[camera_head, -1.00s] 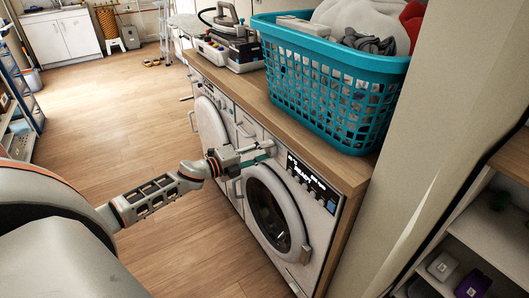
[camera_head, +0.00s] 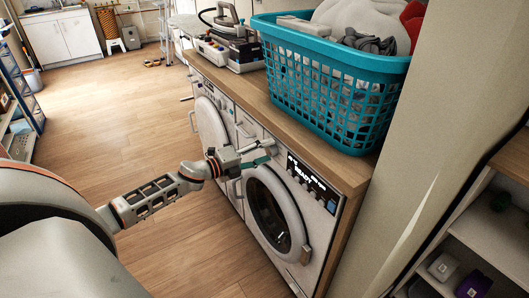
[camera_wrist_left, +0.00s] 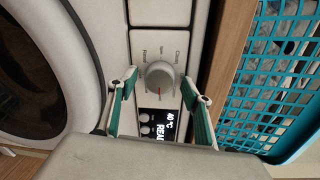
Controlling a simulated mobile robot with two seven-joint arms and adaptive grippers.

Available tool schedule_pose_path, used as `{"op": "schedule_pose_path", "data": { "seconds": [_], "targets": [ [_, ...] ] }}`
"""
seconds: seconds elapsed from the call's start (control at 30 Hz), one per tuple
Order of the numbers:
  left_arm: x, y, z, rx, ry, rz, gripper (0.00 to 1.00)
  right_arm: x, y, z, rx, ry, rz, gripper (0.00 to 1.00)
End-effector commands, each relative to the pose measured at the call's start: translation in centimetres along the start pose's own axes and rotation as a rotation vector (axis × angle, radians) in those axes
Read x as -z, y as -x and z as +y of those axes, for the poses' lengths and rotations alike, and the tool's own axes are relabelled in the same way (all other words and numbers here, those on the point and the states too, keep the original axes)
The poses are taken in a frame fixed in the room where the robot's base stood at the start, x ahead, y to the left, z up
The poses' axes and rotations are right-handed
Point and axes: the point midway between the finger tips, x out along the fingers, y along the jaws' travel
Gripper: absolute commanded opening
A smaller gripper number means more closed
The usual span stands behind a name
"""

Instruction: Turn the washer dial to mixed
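The washer (camera_head: 276,215) is the white front-loader under the wooden counter, with a round dark door and a black display reading "READY". Its grey round dial (camera_wrist_left: 160,75) shows in the left wrist view, on a light panel with small printed labels around it. A thin red mark is near the dial's lower side; the labels are too small to read surely. My left gripper (camera_head: 262,153) is at the panel, left of the display. In the left wrist view its teal-padded fingers (camera_wrist_left: 160,82) are open, one on each side of the dial, with gaps showing. My right gripper is not in view.
A teal laundry basket (camera_head: 335,100) full of clothes stands on the counter (camera_head: 262,107) above the washer. An iron (camera_head: 228,18) is farther back. A second machine (camera_head: 210,125) is to the left.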

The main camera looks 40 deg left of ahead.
Motion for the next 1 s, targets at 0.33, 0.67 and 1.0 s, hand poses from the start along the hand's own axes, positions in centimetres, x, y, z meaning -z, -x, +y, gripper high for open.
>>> {"op": "schedule_pose_path", "data": {
  "seconds": [0.33, 0.67, 1.0],
  "targets": [
    [0.0, 1.5, 0.1, -0.003, -0.001, -0.001, 0.5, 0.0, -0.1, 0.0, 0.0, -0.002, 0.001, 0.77],
    [0.0, 6.8, 0.2, -0.003, 0.0, 0.0, 0.5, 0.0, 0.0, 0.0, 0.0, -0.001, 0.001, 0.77],
    [0.0, 11.1, 0.1, -0.001, 0.002, 0.0, 0.5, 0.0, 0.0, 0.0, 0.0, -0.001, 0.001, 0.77]
  ]
}}
